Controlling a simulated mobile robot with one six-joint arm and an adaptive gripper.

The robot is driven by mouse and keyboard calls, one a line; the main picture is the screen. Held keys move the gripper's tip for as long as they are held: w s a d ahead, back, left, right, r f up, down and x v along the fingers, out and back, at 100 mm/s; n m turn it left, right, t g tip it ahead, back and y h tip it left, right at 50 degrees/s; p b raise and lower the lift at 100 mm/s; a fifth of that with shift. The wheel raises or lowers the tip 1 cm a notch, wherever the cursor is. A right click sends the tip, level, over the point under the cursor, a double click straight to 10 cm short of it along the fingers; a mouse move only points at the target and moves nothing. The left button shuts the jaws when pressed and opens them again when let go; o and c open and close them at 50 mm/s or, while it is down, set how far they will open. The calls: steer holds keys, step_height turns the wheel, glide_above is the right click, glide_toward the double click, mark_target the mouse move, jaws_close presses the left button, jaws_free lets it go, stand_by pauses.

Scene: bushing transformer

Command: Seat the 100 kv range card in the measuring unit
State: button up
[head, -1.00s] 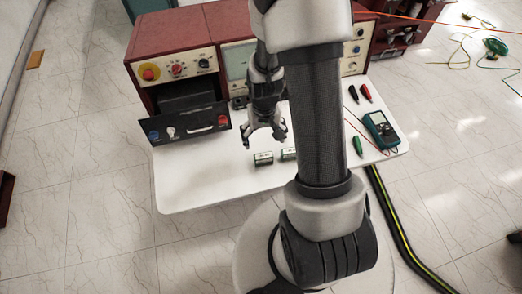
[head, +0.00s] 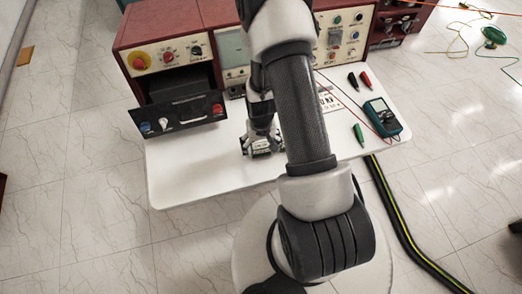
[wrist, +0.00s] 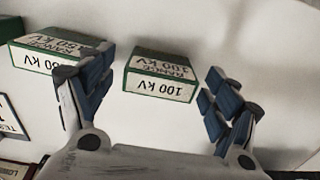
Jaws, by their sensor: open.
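The 100 kV range card (wrist: 160,82) is a small green block with a white label, lying on the white table (head: 190,180). In the wrist view it sits between the two spread fingers of my gripper (wrist: 150,105), with space on both sides. My gripper is open and also shows low over the table in the head view (head: 262,148), where it largely hides the cards. A second green range card (wrist: 45,58) lies to the left in the wrist view, partly behind the left finger. I cannot tell which cabinet is the measuring unit.
A red cabinet (head: 165,57) at the back left has an open dark bay, with a black panel (head: 180,118) jutting out in front. More instrument cabinets stand along the back. A multimeter (head: 382,118) and a green probe (head: 359,133) lie at the right. The front left tabletop is clear.

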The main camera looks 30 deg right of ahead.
steer(key=shift+f, duration=0.1)
steer(key=c, duration=1.2)
steer(key=shift+o, duration=0.2)
